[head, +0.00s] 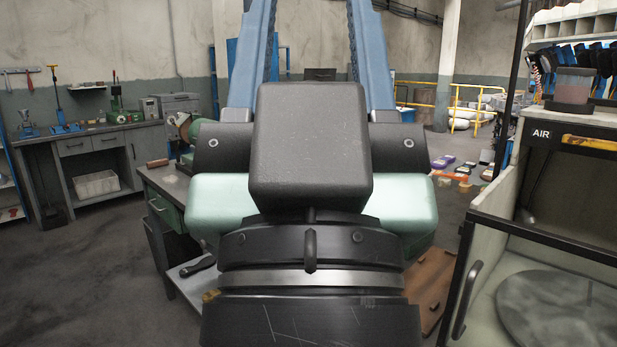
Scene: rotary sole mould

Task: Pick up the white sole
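I cannot make out a white sole in the head view. My gripper does not show.
A cabinet marked AIR (541,134) with a round plate (560,312) stands close at the right. A green-sided workbench (163,211) is partly hidden left of centre. A grey bench (85,146) stands at the back left. Floor at the left is clear.

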